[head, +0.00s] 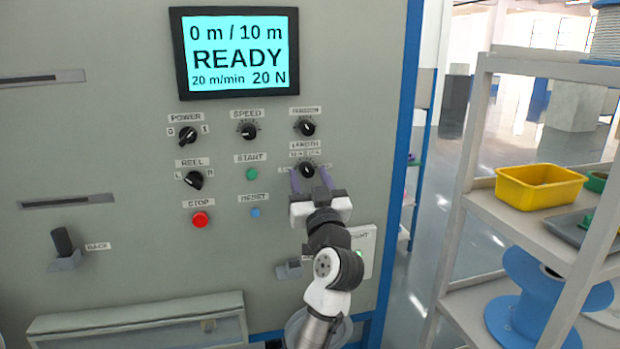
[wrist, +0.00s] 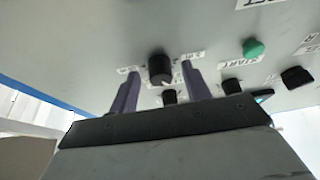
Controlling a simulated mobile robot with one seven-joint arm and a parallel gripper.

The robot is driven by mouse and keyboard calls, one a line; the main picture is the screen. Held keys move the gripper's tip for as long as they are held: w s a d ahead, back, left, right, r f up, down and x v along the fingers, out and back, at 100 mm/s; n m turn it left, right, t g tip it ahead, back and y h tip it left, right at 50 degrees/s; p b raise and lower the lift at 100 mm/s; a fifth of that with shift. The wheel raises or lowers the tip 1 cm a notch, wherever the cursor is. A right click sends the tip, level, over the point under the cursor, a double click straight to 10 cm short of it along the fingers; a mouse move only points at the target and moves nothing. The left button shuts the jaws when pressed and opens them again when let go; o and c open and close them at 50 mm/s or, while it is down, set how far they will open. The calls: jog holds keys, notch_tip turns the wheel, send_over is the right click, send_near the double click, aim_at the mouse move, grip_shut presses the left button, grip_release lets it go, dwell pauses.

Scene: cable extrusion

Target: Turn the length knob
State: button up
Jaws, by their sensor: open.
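The length knob (head: 307,169) is a round black knob with a pale pointer, on the grey panel under the LENGTH label in the head view. My gripper (head: 310,176) is in front of it, with its two purple fingers open and pointing at the panel. In the wrist view the length knob (wrist: 160,69) shows between the open fingertips of my gripper (wrist: 160,70), one on each side. Gaps show between the knob and both fingers there. How deep the fingertips reach along the knob is hard to tell.
The tension knob (head: 305,127) is just above, the speed knob (head: 249,131) and green start button (head: 252,174) to the left. The screen (head: 238,53) reads READY, 0 m / 10 m. A shelf rack (head: 462,190) with a yellow bin (head: 540,187) stands at right.

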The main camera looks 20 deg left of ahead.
jog(key=c, duration=1)
